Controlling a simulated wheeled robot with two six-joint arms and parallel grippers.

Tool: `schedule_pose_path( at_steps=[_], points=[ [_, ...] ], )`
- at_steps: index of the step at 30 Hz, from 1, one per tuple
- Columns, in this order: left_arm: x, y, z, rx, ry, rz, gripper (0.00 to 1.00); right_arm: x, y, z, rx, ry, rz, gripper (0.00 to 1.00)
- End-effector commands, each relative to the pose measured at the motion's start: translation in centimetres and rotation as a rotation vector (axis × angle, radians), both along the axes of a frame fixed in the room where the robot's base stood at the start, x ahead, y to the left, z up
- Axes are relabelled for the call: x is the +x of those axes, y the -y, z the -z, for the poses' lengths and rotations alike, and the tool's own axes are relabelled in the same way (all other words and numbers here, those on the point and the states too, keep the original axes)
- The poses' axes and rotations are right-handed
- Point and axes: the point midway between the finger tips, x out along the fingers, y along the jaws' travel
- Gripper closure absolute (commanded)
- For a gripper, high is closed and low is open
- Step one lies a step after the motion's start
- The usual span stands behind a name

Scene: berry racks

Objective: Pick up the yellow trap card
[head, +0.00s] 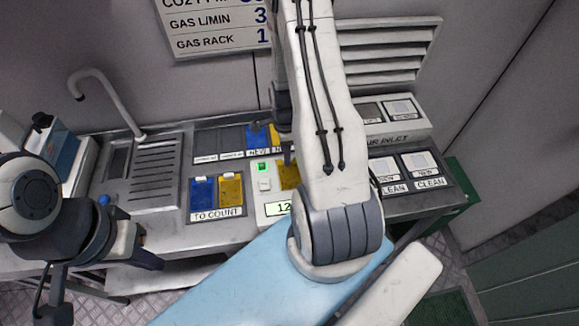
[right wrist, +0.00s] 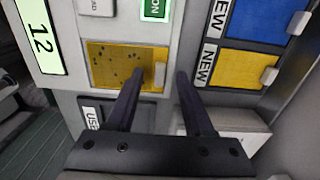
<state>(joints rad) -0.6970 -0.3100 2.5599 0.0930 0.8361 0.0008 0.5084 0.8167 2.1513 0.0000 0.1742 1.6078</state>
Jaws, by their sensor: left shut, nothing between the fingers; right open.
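The yellow trap card (right wrist: 112,62), speckled with dark dots, lies in a slot beside the lit "12" display in the right wrist view. A pale tab (right wrist: 160,74) sticks out at its right edge. My right gripper (right wrist: 160,76) is open, its two dark fingers on either side of this tab. I cannot tell whether they touch it. In the head view part of the card (head: 289,176) shows beside my right arm, which hides the right gripper. My left gripper (head: 148,262) is shut and empty at the left, away from the card.
Blue and yellow cards stand in the "TO COUNT" slots (head: 217,213). Another blue card (right wrist: 262,18) and a plain yellow card (right wrist: 240,68) sit in "NEW" slots. "CLEAN" slots (head: 405,185) are at the right. A sink (head: 155,170) with a tap is at the left.

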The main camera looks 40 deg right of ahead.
Motion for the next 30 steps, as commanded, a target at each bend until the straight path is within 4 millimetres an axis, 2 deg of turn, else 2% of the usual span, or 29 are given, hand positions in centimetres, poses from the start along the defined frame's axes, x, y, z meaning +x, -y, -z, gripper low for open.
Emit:
schedule_pose_path(
  at_steps=[4, 11, 12, 14, 15, 16, 30],
  points=[
    [0.0, 0.0, -0.29, 0.0, 0.0, 0.0, 1.0, -0.01, 0.01, 1.2, 0.0, 0.0, 0.0, 0.47],
    [0.0, 0.0, -0.24, 0.0, 0.0, 0.0, 1.0, 0.02, 0.02, 1.38, -0.001, 0.001, 0.0, 0.47],
    [0.0, 0.0, -0.24, 0.0, 0.0, 0.0, 1.0, 0.02, 0.02, 1.37, -0.001, 0.001, 0.0, 0.55],
    [0.0, 0.0, -0.24, 0.0, 0.0, 0.0, 1.0, 0.01, 0.02, 1.37, -0.001, 0.001, 0.0, 0.78],
    [0.0, 0.0, -0.24, 0.0, 0.0, 0.0, 1.0, 0.01, 0.02, 1.36, -0.001, 0.001, 0.0, 0.93],
    [0.0, 0.0, -0.24, 0.0, 0.0, 0.0, 1.0, 0.01, 0.02, 1.36, -0.001, 0.001, 0.0, 1.0],
    [0.0, 0.0, -0.05, 0.0, 0.0, 0.0, 1.0, 0.08, 0.06, 0.89, -0.002, 0.003, 0.0, 1.0]
  ],
)
